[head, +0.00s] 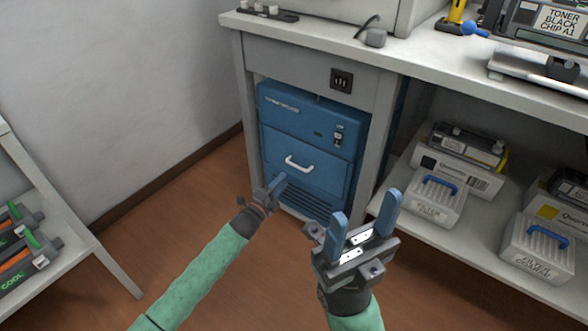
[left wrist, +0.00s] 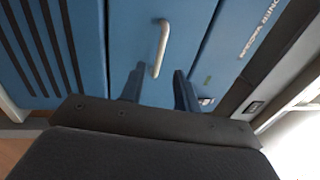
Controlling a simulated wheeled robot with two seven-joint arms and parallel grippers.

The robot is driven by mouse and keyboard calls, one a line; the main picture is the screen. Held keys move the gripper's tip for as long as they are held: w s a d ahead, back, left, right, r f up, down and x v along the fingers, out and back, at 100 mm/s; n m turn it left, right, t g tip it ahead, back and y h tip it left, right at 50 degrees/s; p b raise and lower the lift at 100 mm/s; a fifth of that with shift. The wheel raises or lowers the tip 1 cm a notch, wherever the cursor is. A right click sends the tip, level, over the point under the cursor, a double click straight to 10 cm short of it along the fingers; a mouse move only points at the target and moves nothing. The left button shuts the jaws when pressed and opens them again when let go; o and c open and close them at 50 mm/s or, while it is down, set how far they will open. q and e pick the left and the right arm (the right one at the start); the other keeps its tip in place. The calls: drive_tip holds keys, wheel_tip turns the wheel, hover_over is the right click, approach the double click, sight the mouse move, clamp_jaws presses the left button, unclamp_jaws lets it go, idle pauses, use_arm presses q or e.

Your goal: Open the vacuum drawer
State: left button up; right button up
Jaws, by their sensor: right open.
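The blue vacuum unit (head: 310,120) stands under the bench. Its drawer front (head: 325,170) looks closed, with a white bar handle (head: 299,163) across it. The handle also shows in the left wrist view (left wrist: 161,45). My left gripper (head: 277,182) is just left of and below the handle in the head view. In the left wrist view its two fingers (left wrist: 159,73) are apart, and the handle's lower end appears between the tips without visible contact. My right gripper (head: 365,212) is open and empty, in front of the unit and to its right.
The bench leg (head: 377,135) borders the unit on the right. A lower shelf (head: 405,197) holds filter boxes (head: 436,200) and cartridges. A rack with cartridges (head: 25,245) stands at the left. The wooden floor before the unit is clear apart from my arms.

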use_arm(q)
drive_tip(key=b+x, duration=0.2)
drive_tip(key=x, duration=0.5)
drive_tip(key=shift+w, duration=0.1)
clamp_jaws()
